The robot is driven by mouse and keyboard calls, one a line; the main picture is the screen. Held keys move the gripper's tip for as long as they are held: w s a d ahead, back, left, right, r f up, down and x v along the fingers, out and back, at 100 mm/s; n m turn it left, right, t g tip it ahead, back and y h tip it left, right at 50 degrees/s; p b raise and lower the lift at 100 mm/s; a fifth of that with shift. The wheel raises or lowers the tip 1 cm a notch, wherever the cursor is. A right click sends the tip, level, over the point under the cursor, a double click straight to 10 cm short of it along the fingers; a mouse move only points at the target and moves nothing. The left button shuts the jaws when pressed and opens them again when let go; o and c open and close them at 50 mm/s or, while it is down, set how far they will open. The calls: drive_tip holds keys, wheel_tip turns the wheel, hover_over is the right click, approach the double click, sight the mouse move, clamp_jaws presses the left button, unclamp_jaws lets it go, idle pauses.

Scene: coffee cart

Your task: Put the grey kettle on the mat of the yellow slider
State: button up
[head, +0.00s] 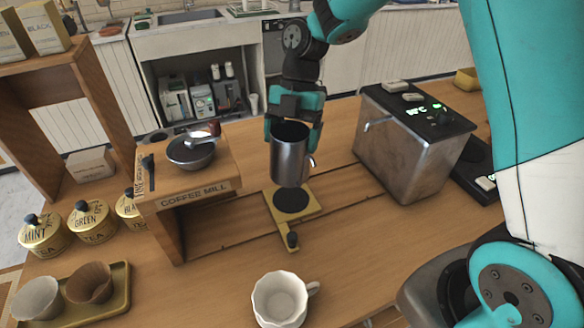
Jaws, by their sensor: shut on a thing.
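The grey kettle (290,163) is an open-topped metal pitcher with a small spout or handle at its right side. My gripper (292,125) is shut on it and holds it upright from behind. The kettle appears above the far part of the yellow slider (310,213). The slider is a flat plate with a round dark mat (291,200) and a dark knob (292,240) at its near end. The kettle's bottom seems to be a little above the mat, and the near part of the mat stays visible. I cannot tell the exact gap.
A wooden coffee mill stand (195,190) is left of the slider, with a dark bowl (191,152) on top. A metal machine (400,155) stands right. A white cup (281,300) stands in front. Tea tins (90,220) and a tray (120,300) are at the left.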

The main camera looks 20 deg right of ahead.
wheel_tip(320, 180, down, 8)
drive_tip(key=shift+f+p, duration=0.25)
drive_tip(key=shift+p, duration=0.35)
drive_tip(key=o, duration=1.1)
drive_tip(key=b+v, duration=0.2)
drive_tip(key=v, duration=0.9)
drive_tip(key=shift+r, duration=0.45)
drive_tip(key=m+t, duration=0.1)
drive_tip(key=m, duration=0.4)
approach(292, 168)
drive_tip(key=a+r, duration=0.1)
drive_tip(key=s+a+m, duration=0.1)
drive_tip(key=s+m, duration=0.4)
drive_tip(key=s, duration=0.1)
drive_tip(key=s+a+r+m+t, duration=0.1)
drive_tip(key=s+a+m, duration=0.1)
drive_tip(key=s+m, duration=0.3)
drive_tip(key=s+a+r+m+t+y, duration=0.1)
drive_tip(key=s+m, duration=0.4)
drive_tip(key=s, duration=0.3)
drive_tip(key=shift+s+a+r, duration=0.15)
drive_tip(key=shift+s+r, duration=0.1)
drive_tip(key=shift+s, duration=0.1)
